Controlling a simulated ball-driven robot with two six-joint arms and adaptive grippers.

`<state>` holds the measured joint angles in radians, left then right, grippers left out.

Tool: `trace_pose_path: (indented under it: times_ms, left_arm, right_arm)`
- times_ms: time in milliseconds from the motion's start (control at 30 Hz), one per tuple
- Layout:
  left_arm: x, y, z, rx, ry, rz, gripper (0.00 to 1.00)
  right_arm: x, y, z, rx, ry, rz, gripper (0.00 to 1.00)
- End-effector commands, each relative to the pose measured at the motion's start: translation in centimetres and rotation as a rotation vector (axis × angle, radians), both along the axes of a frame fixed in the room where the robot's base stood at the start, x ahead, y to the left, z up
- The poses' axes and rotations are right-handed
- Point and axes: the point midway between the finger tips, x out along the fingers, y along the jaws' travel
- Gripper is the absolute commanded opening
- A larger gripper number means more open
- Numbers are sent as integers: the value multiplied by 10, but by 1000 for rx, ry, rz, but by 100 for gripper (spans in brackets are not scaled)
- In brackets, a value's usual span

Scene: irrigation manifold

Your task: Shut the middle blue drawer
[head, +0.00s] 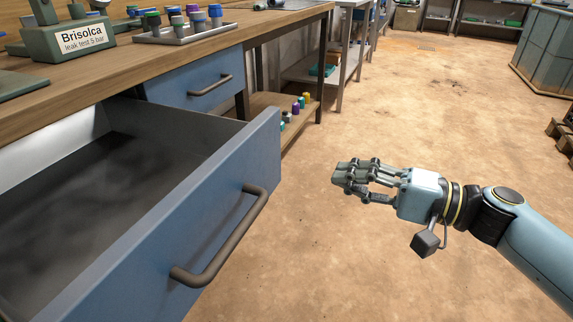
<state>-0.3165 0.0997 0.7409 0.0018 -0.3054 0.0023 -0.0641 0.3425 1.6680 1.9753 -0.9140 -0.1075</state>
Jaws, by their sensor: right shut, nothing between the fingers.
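A blue drawer (252,157) with a dark grey bar handle (223,240) is pulled far out at the left of the head view. Its inside is empty as far as I see, and its near end is cut off by the frame. A second blue drawer (205,80) behind it is shut under the wooden bench. My right gripper (340,178) is shut and empty in the air, to the right of the open drawer's front and apart from its handle. My left gripper is not in view.
The wooden bench top (120,65) holds a grey tray (180,34) of coloured fittings and a green block (75,38) labelled Brisolca. Several small coloured parts stand on a low shelf (268,100). The brown floor is clear around my right arm.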

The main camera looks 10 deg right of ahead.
Motion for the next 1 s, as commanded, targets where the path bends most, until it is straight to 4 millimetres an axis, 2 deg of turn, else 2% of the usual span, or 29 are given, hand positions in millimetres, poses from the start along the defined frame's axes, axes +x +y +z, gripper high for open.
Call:
trace_pose_path:
  times_ms: [300,500,700,1000]
  left_arm:
    - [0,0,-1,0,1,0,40]
    - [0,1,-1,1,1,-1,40]
    - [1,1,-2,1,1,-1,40]
    - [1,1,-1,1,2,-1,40]
  right_arm:
    - [41,56,1,5,0,-2,0]
    - [57,78,0,2,1,-1,0]
    - [62,86,-1,0,2,-1,0]
    - [63,86,-1,-1,2,-1,0]
